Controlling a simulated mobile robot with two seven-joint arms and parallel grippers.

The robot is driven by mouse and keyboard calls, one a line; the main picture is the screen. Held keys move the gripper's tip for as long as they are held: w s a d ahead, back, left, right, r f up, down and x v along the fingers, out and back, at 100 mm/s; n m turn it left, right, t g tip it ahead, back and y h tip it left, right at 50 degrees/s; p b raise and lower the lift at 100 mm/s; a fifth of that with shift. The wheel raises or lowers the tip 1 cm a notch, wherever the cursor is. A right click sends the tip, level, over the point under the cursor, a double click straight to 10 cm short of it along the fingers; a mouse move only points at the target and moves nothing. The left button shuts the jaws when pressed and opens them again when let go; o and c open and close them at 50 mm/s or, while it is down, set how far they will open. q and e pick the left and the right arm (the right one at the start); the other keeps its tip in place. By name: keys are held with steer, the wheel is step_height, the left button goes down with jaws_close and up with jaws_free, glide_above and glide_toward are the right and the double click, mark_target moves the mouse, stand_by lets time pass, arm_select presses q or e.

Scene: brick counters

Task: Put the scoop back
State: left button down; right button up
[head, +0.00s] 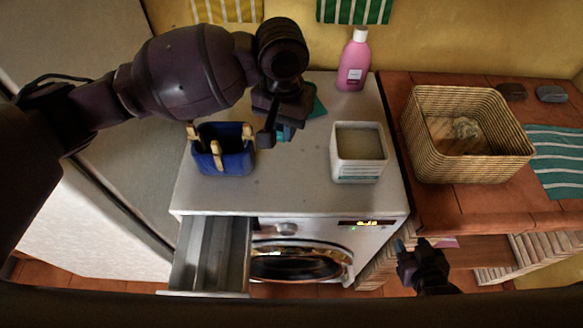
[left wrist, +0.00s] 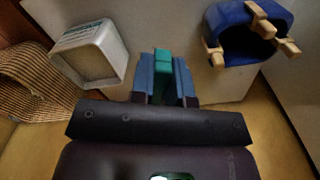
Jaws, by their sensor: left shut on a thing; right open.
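My left gripper (head: 278,128) is over the washing machine top, between the blue clothespin bin and the white box. In the left wrist view its blue fingers (left wrist: 163,88) are shut on a green piece, the scoop (left wrist: 162,60); only part of the scoop shows, and the arm hides much of it in the head view. The white open-topped box (head: 360,172) with pale powder stands on the machine, to the right of the gripper; it also shows in the left wrist view (left wrist: 68,66). My right gripper (head: 408,250) is open and empty, low in front of the machine's right side.
The blue bin (head: 228,162) with wooden clothespins stands on the machine's left. A pink bottle (head: 354,62) stands at the back. The machine's drawer (head: 208,255) is pulled out. A wicker basket (head: 466,168) and striped cloth (head: 558,160) lie on the brick counter. The machine's front middle is clear.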

mark_target(286, 189)
arm_select(q)
step_height(286, 189, down, 20)
steer(key=shift+d+b, duration=0.1)
steer(key=shift+b, duration=0.45)
steer(key=shift+f, duration=0.15)
steer(key=c, duration=1.1)
jaws_free()
step_height(286, 189, up, 12)
steer(key=shift+p, duration=0.3)
steer(key=shift+s, duration=0.15)
